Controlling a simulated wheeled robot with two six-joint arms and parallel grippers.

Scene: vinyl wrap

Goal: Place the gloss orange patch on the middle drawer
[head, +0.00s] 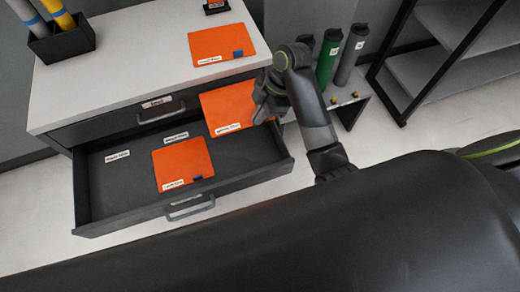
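Three orange patches with small white labels are in view; the label print is too small to read surely. One orange patch (226,104) is at my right gripper (262,101), above the right part of the open drawer (115,195). The gripper appears shut on its right edge. A second patch (183,160) lies flat in that drawer, and a third patch (216,44) lies on the cabinet top (120,70). The open drawer is below a closed upper drawer (150,112). My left gripper is not in view.
White labels (117,156) mark the drawer floor, whose left part is bare. A dark holder (62,40) with rolls stands at the cabinet top's left. Green (327,60) and grey (351,55) bottles stand behind my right arm. A shelf rack (450,60) is at the right.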

